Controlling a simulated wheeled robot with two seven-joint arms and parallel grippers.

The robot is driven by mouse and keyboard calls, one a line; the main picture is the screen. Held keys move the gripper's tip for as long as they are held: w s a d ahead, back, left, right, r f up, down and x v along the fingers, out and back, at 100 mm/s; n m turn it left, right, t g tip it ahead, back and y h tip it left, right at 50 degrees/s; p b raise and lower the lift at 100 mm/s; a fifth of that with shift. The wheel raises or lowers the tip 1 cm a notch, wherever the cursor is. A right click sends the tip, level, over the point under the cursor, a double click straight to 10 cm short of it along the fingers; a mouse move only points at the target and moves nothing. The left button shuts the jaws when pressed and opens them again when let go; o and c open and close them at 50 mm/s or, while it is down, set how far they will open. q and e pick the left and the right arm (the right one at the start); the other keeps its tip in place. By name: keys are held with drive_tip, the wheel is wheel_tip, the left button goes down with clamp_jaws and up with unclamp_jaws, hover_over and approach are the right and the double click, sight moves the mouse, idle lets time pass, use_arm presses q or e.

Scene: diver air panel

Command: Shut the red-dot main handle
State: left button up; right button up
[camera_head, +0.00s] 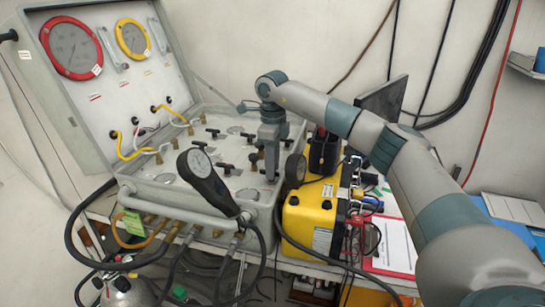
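The air panel (150,190) is an open grey case with several black handles on its sloping face. One black handle (226,168) sits left of my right gripper, and another (255,158) is close beside it. I cannot make out a red dot on any handle, so I cannot tell which is the main one. My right gripper (271,178) points down at the right part of the panel face. Its fingers look close together, but whether they are shut or touch a handle is unclear. The arm and gripper hide part of the panel. My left gripper is out of view.
A black hand gauge (205,178) with a hose stands up before the panel. A yellow case (308,222) with a black holder (324,152) is right of the panel, near a small round gauge (295,170). A red-edged clipboard (393,245) lies further right. Hoses hang in front.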

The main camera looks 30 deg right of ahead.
drive_tip(key=shift+r, duration=0.15)
